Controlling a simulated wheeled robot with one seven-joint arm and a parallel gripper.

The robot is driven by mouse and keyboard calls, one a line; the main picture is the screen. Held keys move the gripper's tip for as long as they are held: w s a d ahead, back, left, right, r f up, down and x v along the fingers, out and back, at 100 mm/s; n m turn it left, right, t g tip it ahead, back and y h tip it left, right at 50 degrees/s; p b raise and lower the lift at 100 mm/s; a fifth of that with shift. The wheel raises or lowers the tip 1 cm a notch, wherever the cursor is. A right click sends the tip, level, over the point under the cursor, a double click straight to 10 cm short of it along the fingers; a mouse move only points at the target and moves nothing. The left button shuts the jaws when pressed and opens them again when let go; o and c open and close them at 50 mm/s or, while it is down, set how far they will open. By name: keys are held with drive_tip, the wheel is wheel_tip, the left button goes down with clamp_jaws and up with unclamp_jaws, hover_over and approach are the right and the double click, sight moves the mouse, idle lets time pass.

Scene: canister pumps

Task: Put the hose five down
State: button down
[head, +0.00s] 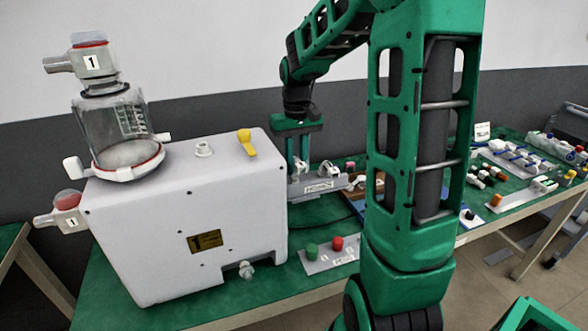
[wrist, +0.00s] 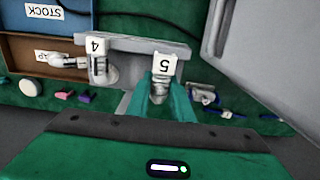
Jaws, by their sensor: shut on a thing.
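Hose five (wrist: 164,66), a pale fitting with a white tag marked 5, is between the green fingers of my gripper (wrist: 163,92) in the wrist view. My gripper is shut on it. Hose four (wrist: 97,62), a similar fitting tagged 4, is to its left on the grey hose rack (wrist: 140,46). In the head view my gripper (head: 298,164) points down at the rack marked HOSES (head: 318,187), just right of the white pump housing. Whether hose five touches the rack is unclear.
The big white pump housing (head: 190,215) stands close to the left of my gripper, with a clear canister (head: 115,130) on top. A blue STOCK bin (wrist: 45,25) and a brown tray (wrist: 30,62) lie beside the rack. A plate with green and red knobs (head: 325,257) is in front.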

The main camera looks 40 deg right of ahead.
sight(296, 158)
drive_tip(key=shift+f, duration=0.9)
drive_tip(key=c, duration=1.6)
unclamp_jaws()
drive_tip(key=shift+f, duration=0.1)
drive_tip(key=shift+o, duration=0.2)
wheel_tip(296, 158, up, 11)
drive_tip(key=shift+w+r, duration=0.1)
drive_tip(key=shift+w, duration=0.05)
drive_tip(key=shift+r, duration=0.45)
drive_tip(key=s+a+f+m, duration=0.1)
drive_tip(key=s+f, duration=0.2)
drive_tip(key=s, duration=0.6)
drive_tip(key=s+f+m, duration=0.1)
drive_tip(key=s+f, duration=0.1)
drive_tip(key=s, duration=0.7)
drive_tip(key=s+a+f+m, duration=0.1)
drive_tip(key=s+f, duration=0.2)
drive_tip(key=s, duration=0.6)
drive_tip(key=shift+s+a+f, duration=0.15)
drive_tip(key=shift+a+f, duration=0.15)
drive_tip(key=shift+a, duration=0.05)
